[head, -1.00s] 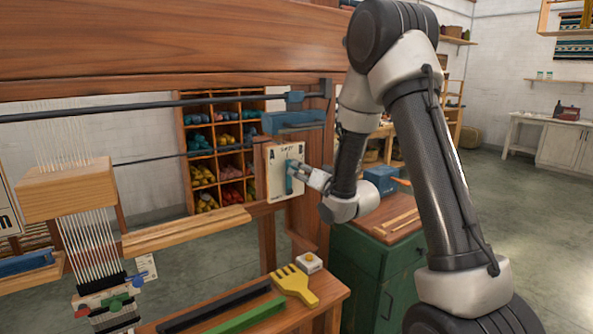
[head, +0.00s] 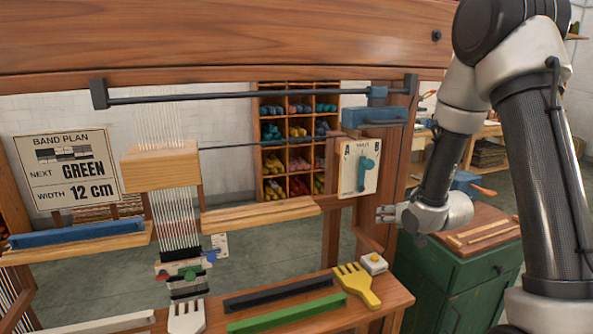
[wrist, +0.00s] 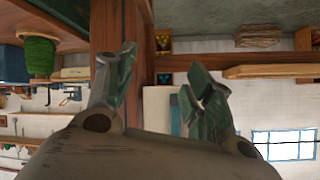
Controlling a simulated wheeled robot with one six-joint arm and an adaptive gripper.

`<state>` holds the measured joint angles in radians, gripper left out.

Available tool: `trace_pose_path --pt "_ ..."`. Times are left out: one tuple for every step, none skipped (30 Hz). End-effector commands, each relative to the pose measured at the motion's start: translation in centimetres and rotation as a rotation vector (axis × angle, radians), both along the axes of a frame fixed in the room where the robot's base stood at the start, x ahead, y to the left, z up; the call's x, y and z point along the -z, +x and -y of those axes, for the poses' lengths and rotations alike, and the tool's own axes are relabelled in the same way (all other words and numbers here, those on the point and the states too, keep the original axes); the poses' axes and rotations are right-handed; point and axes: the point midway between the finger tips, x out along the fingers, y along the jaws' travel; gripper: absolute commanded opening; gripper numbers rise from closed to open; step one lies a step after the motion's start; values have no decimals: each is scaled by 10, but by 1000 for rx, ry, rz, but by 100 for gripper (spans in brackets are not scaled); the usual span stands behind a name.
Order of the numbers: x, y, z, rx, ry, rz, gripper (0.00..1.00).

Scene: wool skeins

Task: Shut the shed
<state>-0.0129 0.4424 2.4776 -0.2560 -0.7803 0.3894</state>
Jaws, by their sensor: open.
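A white plate (head: 346,184) marked A and B hangs on the right post of the loom. Its teal lever (head: 362,178) stands nearly upright, with its rounded knob towards the upper right. My gripper (head: 385,213) is open and empty, below and right of the plate, apart from the lever. In the wrist view its two fingers (wrist: 160,95) are spread, with part of a pale plate (wrist: 156,108) beyond them. White warp threads (head: 177,218) run down through a wooden block (head: 160,167); I cannot tell how far their layers are apart.
A blue block (head: 370,117) sits on the rail above the plate. A yellow comb (head: 357,287), a white button box (head: 374,264), a black bar (head: 280,294) and a green bar (head: 287,313) lie on the front bench. A green cabinet (head: 460,270) stands at right. A sign (head: 66,171) reads NEXT GREEN.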

Motion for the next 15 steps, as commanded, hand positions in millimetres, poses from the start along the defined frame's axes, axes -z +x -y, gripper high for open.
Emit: trace_pose_path --pt "10 -17 9 2 -60 -100 53" --pt "16 -29 15 2 -97 -166 53" --pt "19 -47 23 1 -143 -252 53" --pt "19 -62 29 0 -173 -314 53" --pt "17 -77 34 -2 -201 -373 53" --pt "11 -99 41 -6 -233 -450 53" --pt "5 -116 45 -11 -254 -505 53" --pt "-2 -133 49 -17 -272 -558 53" --pt "-14 -157 53 -23 -290 -625 53" --pt "-25 -176 55 -30 -301 -673 53" --pt "-36 -194 57 -37 -307 -716 53" --pt "-50 -218 58 -47 -314 -765 53" --pt "-61 -235 58 -53 -315 -795 53" --pt "-71 -251 58 -61 -314 -821 53" --pt "-85 -271 58 -70 -311 -847 53"
